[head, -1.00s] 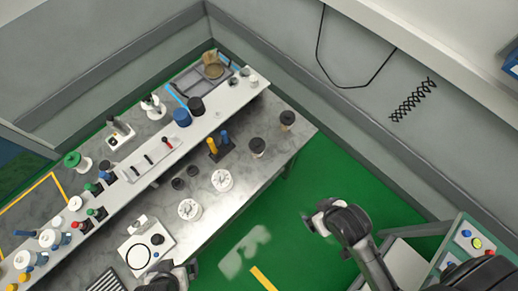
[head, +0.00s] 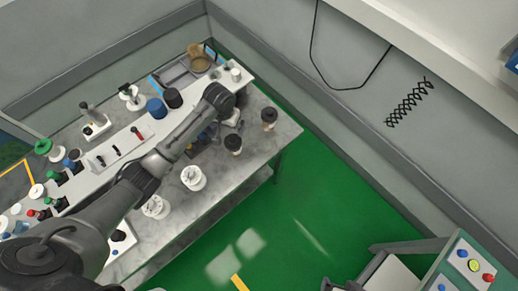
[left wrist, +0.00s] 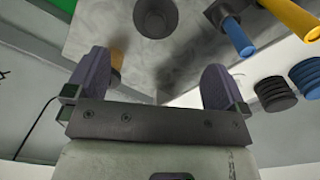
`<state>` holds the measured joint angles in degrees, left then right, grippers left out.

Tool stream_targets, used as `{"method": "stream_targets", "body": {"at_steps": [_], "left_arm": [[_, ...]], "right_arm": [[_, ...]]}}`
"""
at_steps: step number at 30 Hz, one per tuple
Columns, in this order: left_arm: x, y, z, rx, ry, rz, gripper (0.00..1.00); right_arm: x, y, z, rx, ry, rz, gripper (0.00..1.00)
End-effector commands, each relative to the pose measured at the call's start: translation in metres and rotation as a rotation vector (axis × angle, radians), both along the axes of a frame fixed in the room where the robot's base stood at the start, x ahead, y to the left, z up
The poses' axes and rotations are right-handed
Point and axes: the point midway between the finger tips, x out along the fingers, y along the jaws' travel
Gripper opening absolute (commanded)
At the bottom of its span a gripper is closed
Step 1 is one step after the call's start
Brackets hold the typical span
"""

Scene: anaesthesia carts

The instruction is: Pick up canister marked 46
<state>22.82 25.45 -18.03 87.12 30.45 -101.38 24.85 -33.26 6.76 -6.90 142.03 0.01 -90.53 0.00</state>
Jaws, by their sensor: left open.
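No number 46 is readable on any canister. Two dark-lidded canisters stand on the grey bench: one (head: 233,144) just below my left gripper and one (head: 269,118) further right. Two white round canisters (head: 193,178) (head: 156,207) stand nearer the front edge. My left gripper (head: 231,119) reaches over the bench, open and empty. In the left wrist view its two fingers (left wrist: 155,88) are apart, with a round dark-topped canister (left wrist: 155,18) beyond the gap and a brownish one (left wrist: 115,62) near the left finger. My right gripper is not clearly visible.
A raised white shelf (head: 125,142) runs along the bench, with blue and black round containers (head: 156,108) at its back. Green floor (head: 310,190) is free to the right; a button console (head: 465,265) is lower right.

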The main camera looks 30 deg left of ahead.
Motion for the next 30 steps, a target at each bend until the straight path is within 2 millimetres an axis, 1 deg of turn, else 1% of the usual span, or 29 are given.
{"method": "stream_targets", "body": {"at_steps": [2,5,12,15,19,26,30], "left_arm": [[0.005,0.005,-0.001,0.002,0.005,0.015,1.00],[0.007,0.006,-0.011,0.001,0.010,0.022,1.00],[0.006,0.006,-0.052,0.000,0.011,0.023,1.00],[0.006,0.006,-0.066,0.001,0.010,0.022,1.00],[0.007,0.006,-0.078,0.001,0.009,0.021,1.00],[0.007,0.006,-0.088,0.001,0.008,0.021,1.00],[0.008,0.006,-0.105,0.000,0.009,0.021,1.00]], "right_arm": [[0.000,0.000,-0.002,0.000,-0.001,0.000,0.92],[0.001,0.000,-0.002,0.000,-0.002,0.000,0.92],[0.001,0.000,-0.001,0.000,-0.004,0.000,0.92],[0.001,0.000,-0.002,0.000,-0.004,0.000,0.92],[0.001,0.000,-0.002,-0.001,-0.004,0.001,0.92],[0.001,-0.001,-0.002,-0.003,-0.004,0.002,0.92],[0.001,-0.001,0.000,-0.003,-0.004,0.002,0.92]]}}
